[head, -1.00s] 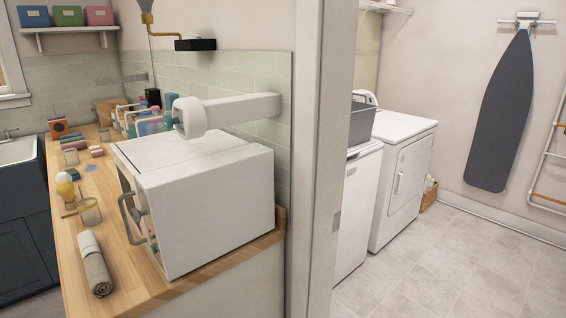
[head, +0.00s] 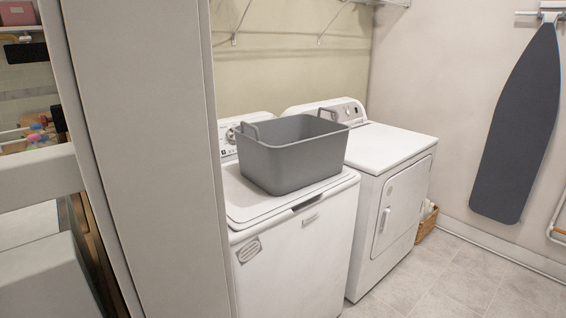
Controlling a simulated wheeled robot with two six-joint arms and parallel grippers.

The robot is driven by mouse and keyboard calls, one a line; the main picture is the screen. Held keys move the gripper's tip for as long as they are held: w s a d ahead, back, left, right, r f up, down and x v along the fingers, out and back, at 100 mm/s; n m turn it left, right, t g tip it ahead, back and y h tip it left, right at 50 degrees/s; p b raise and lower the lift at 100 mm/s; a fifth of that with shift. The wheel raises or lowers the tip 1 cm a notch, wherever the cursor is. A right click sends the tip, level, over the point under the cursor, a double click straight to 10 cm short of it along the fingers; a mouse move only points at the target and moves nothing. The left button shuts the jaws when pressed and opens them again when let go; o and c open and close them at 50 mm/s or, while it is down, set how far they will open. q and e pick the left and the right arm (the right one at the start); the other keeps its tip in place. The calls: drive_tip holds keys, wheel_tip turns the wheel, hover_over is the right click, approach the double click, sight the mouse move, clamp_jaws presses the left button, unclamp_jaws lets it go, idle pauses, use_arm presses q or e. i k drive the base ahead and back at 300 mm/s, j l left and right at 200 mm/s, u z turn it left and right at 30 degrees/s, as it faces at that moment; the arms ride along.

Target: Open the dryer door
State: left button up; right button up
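The white dryer (head: 360,254) stands in the middle right of the head view, beside the washer. Its front door (head: 404,205) is shut flush, with a pale vertical handle (head: 384,219) on the door's left side. The dryer's upper left part is partly covered by a grey tub. Neither of my grippers shows in the head view, so their state and their distance to the dryer cannot be seen.
A white top-loading washer (head: 290,270) stands left of the dryer with the grey tub (head: 300,165) on its lid. A pale door frame (head: 150,150) is close on the left. A wicker basket (head: 427,224) sits beyond the dryer. Tiled floor (head: 470,275) in front is clear.

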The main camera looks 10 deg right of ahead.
sight(401, 200)
drive_tip(key=i+l, duration=0.2)
drive_tip(key=l, duration=0.2)
drive_tip(key=i+l, duration=0.2)
drive_tip(key=l, duration=0.15)
drive_tip(key=i+l, duration=0.2)
drive_tip(key=l, duration=0.2)
drive_tip(key=i+l, duration=0.2)
drive_tip(key=l, duration=0.2)
drive_tip(key=i+l, duration=0.2)
drive_tip(key=l, duration=0.2)
drive_tip(key=i+l, duration=0.15)
drive_tip(key=l, duration=0.2)
drive_tip(key=i+l, duration=0.15)
drive_tip(key=l, duration=0.2)
drive_tip(key=i+l, duration=0.15)
drive_tip(key=l, duration=0.2)
drive_tip(key=i+l, duration=0.15)
drive_tip(key=l, duration=0.15)
drive_tip(key=i+l, duration=0.15)
drive_tip(key=l, duration=0.2)
drive_tip(key=i+l, duration=0.15)
drive_tip(key=l, duration=0.2)
